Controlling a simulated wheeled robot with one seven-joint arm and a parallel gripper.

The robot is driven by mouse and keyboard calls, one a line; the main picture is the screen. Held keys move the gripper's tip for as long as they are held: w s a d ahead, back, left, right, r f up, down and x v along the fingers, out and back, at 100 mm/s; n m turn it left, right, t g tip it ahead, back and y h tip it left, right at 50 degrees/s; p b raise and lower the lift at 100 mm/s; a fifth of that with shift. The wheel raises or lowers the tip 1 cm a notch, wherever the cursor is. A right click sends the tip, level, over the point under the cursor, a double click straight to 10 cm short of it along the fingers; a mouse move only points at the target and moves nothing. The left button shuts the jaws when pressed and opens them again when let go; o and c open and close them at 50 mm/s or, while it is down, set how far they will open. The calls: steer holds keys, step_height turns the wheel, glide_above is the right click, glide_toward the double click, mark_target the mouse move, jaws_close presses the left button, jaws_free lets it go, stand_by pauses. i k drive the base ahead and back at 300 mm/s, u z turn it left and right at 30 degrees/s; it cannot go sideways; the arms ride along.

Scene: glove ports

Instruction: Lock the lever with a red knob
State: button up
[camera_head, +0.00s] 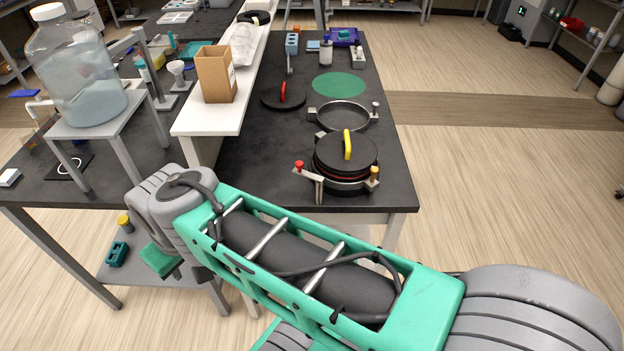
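The lever with a red knob (299,166) is at the left side of the near port, close to the table's front edge. Its metal arm bends down by the port's metal ring. A black round cover (335,152) with a yellow handle (347,144) sits on this port, with a red band under it. A second lever with an orange knob (375,172) is at the ring's right side. Whether either lever clamps the cover is too small to tell. My arm reaches across the lower picture, below and left of the port; my gripper is not visible.
Behind the port is an open metal ring (342,116), and a black cover with a red handle (283,94) lies left of it. A green disc (339,84) lies farther back. A white shelf (222,118) with a cardboard box (215,74) borders the left.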

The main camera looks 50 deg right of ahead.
mark_target(299, 165)
steer(key=k, duration=0.35)
steer(key=z, duration=1.3)
steer(key=i, duration=0.5)
